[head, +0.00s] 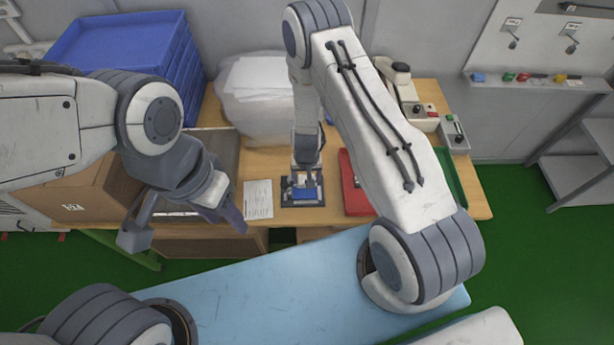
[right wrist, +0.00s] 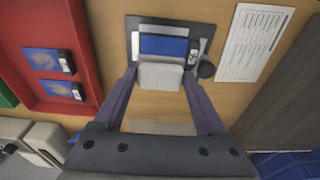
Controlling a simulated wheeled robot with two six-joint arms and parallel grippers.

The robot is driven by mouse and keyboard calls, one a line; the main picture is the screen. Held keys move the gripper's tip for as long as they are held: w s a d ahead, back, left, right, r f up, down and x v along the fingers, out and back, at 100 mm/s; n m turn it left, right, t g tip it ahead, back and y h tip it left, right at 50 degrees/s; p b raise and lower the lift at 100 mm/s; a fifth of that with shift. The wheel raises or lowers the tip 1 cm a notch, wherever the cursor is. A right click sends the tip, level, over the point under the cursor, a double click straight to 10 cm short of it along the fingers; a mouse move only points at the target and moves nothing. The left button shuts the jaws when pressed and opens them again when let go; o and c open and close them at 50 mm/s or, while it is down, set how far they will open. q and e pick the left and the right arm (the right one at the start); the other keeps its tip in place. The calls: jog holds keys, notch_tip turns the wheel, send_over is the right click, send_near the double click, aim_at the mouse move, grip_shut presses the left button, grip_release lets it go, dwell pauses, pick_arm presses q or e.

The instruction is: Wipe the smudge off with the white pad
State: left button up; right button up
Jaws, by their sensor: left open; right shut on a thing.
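My right gripper (right wrist: 160,80) is shut on the white pad (right wrist: 160,73), a pale block between its two fingertips in the right wrist view. The pad is at the near edge of a blue-faced piece (right wrist: 165,45) on a dark mat (right wrist: 133,25); I cannot tell whether they touch. The blue piece also shows in the head view (head: 306,196), below my right gripper (head: 303,177). A faint pale patch (right wrist: 163,128) shows on the wood between the fingers; I cannot tell if it is the smudge. My left gripper (head: 184,226) is open and empty, in front of the table's left part.
A printed sheet (right wrist: 253,42) lies beside the mat. A red tray (right wrist: 88,75) with two blue-faced pieces lies on its other side. Blue crates (head: 125,45), a clear bag (head: 260,95) and a carton (head: 85,200) stand at the left and back. Instruments (head: 405,95) stand at the back right.

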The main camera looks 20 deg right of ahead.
notch_tip(320, 180, up, 3)
jog(key=p, duration=0.3)
dwell(0.4)
